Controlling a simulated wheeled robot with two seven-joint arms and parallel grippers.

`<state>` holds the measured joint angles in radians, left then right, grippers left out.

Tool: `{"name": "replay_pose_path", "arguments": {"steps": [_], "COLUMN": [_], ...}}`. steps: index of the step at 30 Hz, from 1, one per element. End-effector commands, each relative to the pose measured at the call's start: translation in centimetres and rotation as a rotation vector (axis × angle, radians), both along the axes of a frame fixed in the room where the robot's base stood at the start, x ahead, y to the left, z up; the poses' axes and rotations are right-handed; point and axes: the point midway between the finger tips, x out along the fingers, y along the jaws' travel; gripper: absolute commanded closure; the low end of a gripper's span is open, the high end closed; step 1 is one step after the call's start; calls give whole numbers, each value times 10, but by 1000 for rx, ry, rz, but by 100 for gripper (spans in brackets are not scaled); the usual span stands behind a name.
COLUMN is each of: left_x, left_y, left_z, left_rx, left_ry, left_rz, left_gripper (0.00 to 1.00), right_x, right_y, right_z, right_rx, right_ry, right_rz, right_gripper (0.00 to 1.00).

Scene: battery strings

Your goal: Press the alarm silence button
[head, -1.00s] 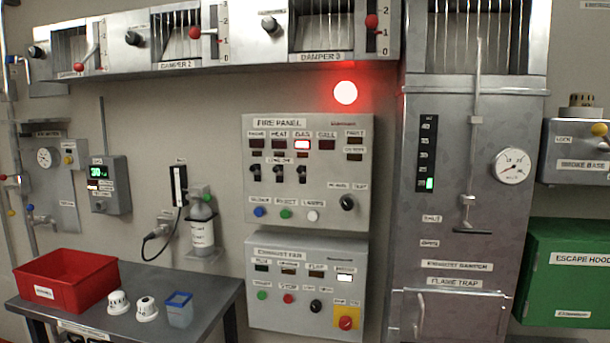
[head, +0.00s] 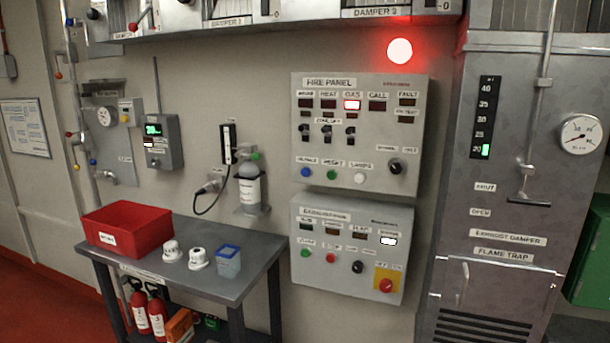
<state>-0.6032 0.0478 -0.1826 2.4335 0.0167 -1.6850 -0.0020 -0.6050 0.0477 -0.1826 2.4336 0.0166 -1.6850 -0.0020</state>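The fire panel (head: 375,132) is a grey wall box in the middle of the head view. Along its lower edge sit a blue button (head: 306,172), a green button (head: 332,175) and a white button (head: 359,178). The label above the blue button is blurred but looks like "silence"; the green one's looks like "reset" and the white one's like "lamps". The red gas lamp (head: 352,105) on the panel is lit. A red alarm beacon (head: 400,50) glows above it. Neither of my grippers shows in the head view.
Below is the exhaust fan panel (head: 320,265) with its own buttons and a red knob on yellow. A grey table (head: 255,283) at left holds a red bin (head: 128,229), two white detectors and a blue-rimmed cup. The exhaust duct (head: 530,180) stands at right. Wall before the panels looks clear.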

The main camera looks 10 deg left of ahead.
Motion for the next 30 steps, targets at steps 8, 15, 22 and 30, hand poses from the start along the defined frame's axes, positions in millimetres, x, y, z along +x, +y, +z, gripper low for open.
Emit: {"name": "replay_pose_path", "arguments": {"steps": [8,15,22,30], "left_x": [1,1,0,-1], "left_y": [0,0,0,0], "left_z": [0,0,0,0], "left_rx": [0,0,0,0], "left_ry": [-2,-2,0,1], "left_rz": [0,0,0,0], "left_gripper": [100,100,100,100], "right_x": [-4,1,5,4], "right_y": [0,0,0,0], "right_z": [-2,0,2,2], "right_rx": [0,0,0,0], "right_ry": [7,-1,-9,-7], "right_rz": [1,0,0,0], "right_gripper": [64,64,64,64]}}
